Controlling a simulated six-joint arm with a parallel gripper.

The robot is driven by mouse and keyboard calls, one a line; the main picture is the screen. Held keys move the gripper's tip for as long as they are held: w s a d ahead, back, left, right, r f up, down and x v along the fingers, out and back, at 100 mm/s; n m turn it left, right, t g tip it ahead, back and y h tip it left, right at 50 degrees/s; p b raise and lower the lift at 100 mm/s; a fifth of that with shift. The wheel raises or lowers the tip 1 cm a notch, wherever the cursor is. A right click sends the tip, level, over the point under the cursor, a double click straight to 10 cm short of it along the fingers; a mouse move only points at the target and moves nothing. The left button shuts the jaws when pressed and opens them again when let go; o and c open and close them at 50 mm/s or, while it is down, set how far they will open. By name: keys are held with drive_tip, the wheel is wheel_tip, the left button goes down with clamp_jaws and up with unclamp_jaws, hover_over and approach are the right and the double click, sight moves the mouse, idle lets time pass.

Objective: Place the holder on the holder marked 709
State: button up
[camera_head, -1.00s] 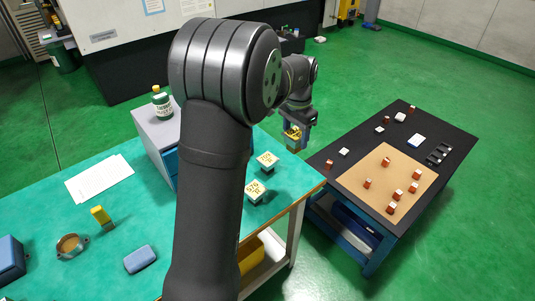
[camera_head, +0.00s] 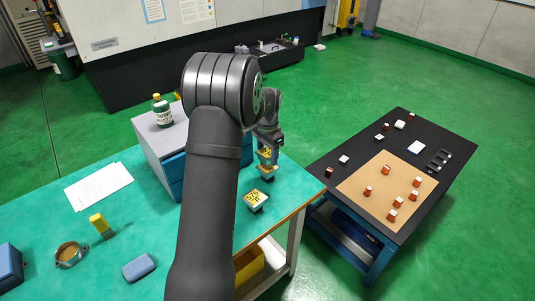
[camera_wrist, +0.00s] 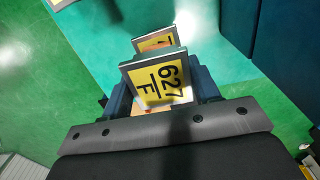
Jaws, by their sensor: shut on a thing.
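My gripper (camera_head: 266,150) is shut on a holder (camera_head: 265,157) with a yellow face. I cannot make out 709.
The bench's right edge is close. A black-topped table (camera_head: 320,172) with small orange-brown parts stands to the right, across a gap.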

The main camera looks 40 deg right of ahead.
sight(267, 152)
drive_tip(key=shift+f, duration=0.2)
drive_tip(key=o, duration=1.4)
drive_tip(key=shift+f, duration=0.1)
drive_tip(key=shift+o, duration=0.2)
wheel_tip(267, 152, up, 12)
drive_tip(key=shift+f, duration=4.3)
